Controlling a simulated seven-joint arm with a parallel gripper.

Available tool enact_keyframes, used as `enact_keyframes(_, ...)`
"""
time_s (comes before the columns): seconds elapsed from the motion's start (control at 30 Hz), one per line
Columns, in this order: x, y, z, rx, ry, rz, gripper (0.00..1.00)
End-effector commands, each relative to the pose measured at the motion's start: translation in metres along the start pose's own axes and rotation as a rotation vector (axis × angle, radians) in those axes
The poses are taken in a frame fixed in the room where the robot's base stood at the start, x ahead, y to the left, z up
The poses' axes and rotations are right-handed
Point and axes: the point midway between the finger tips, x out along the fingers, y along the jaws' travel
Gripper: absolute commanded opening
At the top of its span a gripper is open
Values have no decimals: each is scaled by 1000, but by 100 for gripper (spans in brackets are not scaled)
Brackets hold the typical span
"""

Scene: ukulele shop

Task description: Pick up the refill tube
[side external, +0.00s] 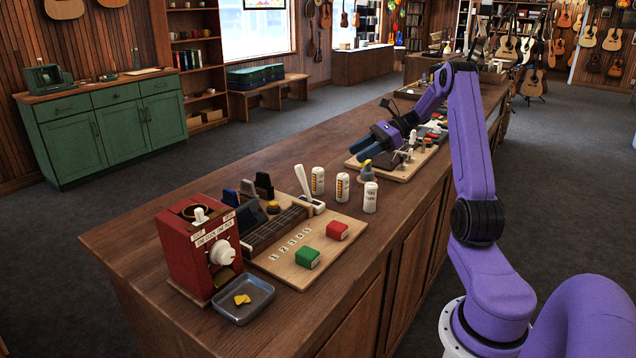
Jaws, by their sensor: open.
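Three white tubes stand upright on the wooden counter, just past the middle. The left tube (318,181) and middle tube (342,187) show yellow-orange marks down the side. The right tube (370,197) carries dark lettering too small to read. I cannot tell for certain which is the refill tube. My gripper (346,149) is open, its dark blue fingers pointing left, above the counter and behind the tubes. It is apart from them, and nothing shows between its fingers.
A red pick dispenser (199,250) and a metal tray (243,312) with yellow picks stand at the near left. A board with a fretboard (272,235), green button (307,257) and red button (337,230) lies beside them. A cluttered board (398,172) lies near my gripper.

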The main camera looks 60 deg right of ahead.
Motion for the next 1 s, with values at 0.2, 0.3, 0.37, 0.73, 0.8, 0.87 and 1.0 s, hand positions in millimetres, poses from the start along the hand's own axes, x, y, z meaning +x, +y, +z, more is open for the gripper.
enact_keyframes(0.2, -53, -18, -29, 126, -76, -148, 44)
enact_keyframes(0.3, -56, -21, -32, 139, -86, -167, 44)
enact_keyframes(0.37, -51, -22, -32, 141, -88, -168, 44)
enact_keyframes(0.73, 16, -32, -27, 141, -86, -163, 44)
enact_keyframes(0.8, 29, -35, -26, 140, -86, -163, 44)
enact_keyframes(0.87, 38, -36, -25, 140, -85, -165, 44)
enact_keyframes(1.0, 54, -39, -24, 140, -85, -166, 44)
